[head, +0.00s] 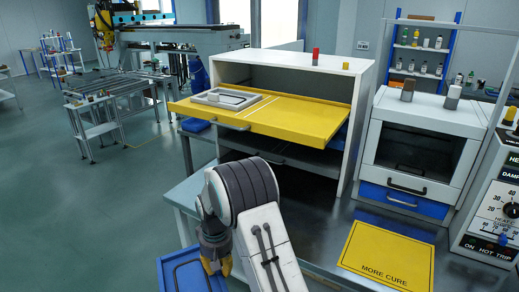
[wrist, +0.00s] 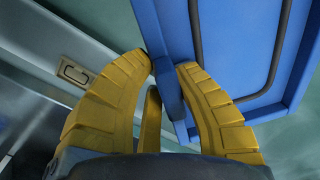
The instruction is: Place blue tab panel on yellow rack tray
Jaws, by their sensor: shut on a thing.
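The blue tab panel (head: 186,272) is at the bottom left of the head view, partly cut off by the frame edge. My gripper (head: 217,268) is at its right edge, in front of the bench. In the wrist view the yellow fingers of my gripper (wrist: 163,65) are shut on the tab of the blue panel (wrist: 235,50), which hangs over the floor. The yellow rack tray (head: 290,122) is pulled out of a white cabinet, above and beyond my gripper. A grey frame (head: 225,98) lies on the tray's left part; its right part is bare.
The white cabinet (head: 365,85) stands on a grey bench (head: 320,215), with red and yellow blocks on top. Right of it are a white oven-like box (head: 425,115) and a dial panel (head: 495,205). A yellow "MORE CURE" mat (head: 388,255) lies on the bench front. Open floor is left.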

